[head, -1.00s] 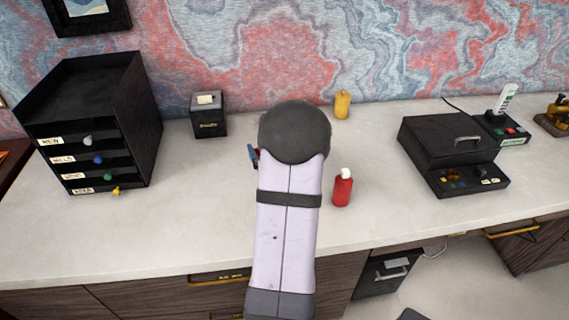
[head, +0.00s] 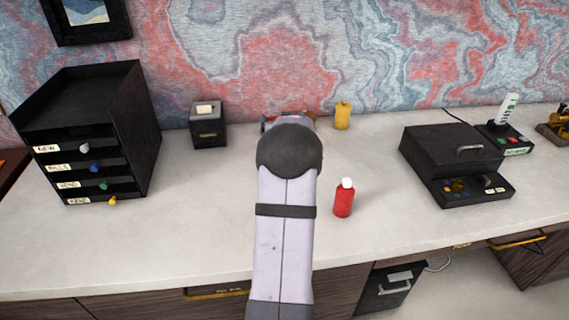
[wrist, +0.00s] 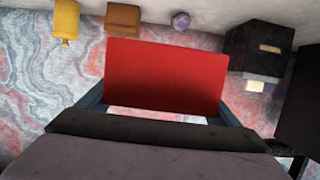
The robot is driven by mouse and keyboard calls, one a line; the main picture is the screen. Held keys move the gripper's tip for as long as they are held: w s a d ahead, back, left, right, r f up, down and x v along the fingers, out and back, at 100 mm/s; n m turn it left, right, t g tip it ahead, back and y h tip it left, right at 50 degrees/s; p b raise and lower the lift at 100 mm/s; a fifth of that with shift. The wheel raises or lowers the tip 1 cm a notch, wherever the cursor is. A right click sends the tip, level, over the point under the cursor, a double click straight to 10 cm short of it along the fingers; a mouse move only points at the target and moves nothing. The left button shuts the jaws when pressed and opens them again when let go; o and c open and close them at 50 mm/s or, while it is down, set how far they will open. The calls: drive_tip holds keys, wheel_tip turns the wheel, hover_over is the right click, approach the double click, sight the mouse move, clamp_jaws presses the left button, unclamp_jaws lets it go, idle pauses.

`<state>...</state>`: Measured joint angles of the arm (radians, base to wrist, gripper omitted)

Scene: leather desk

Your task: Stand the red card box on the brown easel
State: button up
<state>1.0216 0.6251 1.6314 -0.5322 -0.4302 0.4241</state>
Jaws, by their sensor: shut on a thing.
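The red card box (wrist: 166,75) fills the middle of the wrist view, its broad flat face toward the camera. My gripper (wrist: 163,104) is shut on it, with dark blue-grey fingers at its left and right sides. In the head view my own arm hides nearly all of the gripper and box. A brown block-like thing, which looks like the easel (wrist: 122,19), shows at the top of the wrist view, beyond the box and apart from it in the picture. Its full shape is not clear.
A yellow bottle (head: 342,115) stands near the wall, right of my arm. A red bottle (head: 343,198) stands nearer the front. A black box with a paper slip (head: 208,127) is left. A purple round thing (wrist: 180,21) is beside the easel. Black drawers (head: 92,130) stand far left.

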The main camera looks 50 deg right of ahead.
drive_tip(key=shift+s+f, duration=0.1)
drive_tip(key=shift+f, duration=5)
drive_tip(key=shift+f, duration=0.2)
drive_tip(key=o, duration=1.2)
drive_tip(key=shift+r, duration=0.15)
drive_tip(key=b+v, duration=0.1)
drive_tip(key=v, duration=1.1)
